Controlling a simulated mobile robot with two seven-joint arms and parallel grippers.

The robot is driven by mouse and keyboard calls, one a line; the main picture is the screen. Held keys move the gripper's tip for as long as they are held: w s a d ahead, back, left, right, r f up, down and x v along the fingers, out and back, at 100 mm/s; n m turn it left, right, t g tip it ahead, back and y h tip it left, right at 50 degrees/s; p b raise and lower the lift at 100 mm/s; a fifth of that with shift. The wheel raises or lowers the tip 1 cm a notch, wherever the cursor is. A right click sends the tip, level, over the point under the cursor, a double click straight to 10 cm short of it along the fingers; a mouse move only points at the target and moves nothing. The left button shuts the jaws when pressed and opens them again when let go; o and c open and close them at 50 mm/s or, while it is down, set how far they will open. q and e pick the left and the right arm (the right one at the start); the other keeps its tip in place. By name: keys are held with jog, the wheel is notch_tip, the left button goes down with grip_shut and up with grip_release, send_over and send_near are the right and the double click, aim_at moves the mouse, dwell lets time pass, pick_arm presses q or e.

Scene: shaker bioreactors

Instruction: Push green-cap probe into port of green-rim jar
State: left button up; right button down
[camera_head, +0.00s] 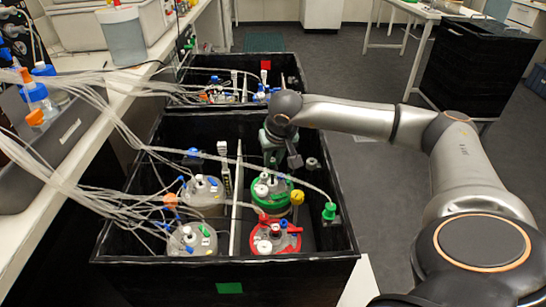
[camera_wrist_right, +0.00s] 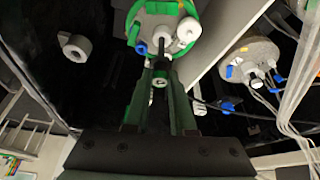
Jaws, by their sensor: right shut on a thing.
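The green-rim jar (camera_head: 270,191) stands in the right half of the near black box, with ports on its lid. It also shows at the top of the wrist view (camera_wrist_right: 132,32). My right gripper (camera_head: 275,152) is just behind and above its lid. In the wrist view its fingers (camera_wrist_right: 160,88) are shut on a slim dark piece beside the lid's white ports. I cannot make out that piece's cap or whether its tip is in a port. A green-capped piece with a tube (camera_head: 329,211) stands in a dark holder at the box's right wall. My left gripper is not in view.
A red-rim jar (camera_head: 276,238) stands in front of the green-rim jar. A white divider (camera_head: 237,210) separates them from two jars on the left. A grey ring holder (camera_head: 312,163) stands behind right. Many clear tubes (camera_head: 110,110) cross from the left bench.

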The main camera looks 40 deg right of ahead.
aim_at(273, 166)
jog(key=shift+f+b, duration=0.65)
jog(key=shift+f, duration=0.3)
dwell(1.1)
jog(key=shift+f+b, duration=0.35)
jog(key=shift+f, duration=0.1)
dwell(0.5)
jog(key=shift+f, duration=0.15)
jog(key=shift+f+b, duration=0.85)
jog(key=shift+f, duration=0.15)
dwell(0.8)
jog(key=shift+f, duration=0.15)
